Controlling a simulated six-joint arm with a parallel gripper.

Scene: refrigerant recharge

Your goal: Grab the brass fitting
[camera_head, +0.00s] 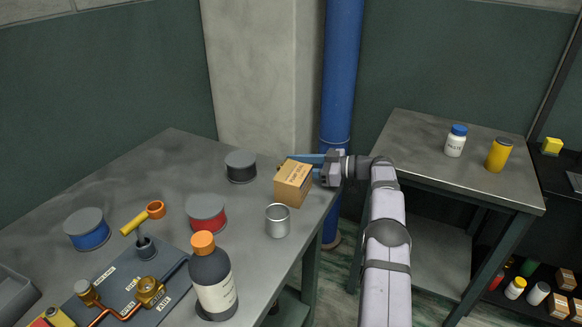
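A brass fitting (150,289) with a rounded, gold-coloured body sits on a dark labelled board (120,276) at the lower left of the table. A copper pipe (122,314) runs beside it. My gripper (300,160) is far from it, at the table's right edge, behind and beside a cardboard box (293,184). Its blue fingers point left and are partly hidden by the box, so I cannot tell how far apart they are or whether they touch the box.
A dark bottle with an orange cap (212,278) stands right of the board. A metal cup (278,220), red spool (206,212), black spool (240,166) and blue spool (87,229) stand around. The table's back left is clear.

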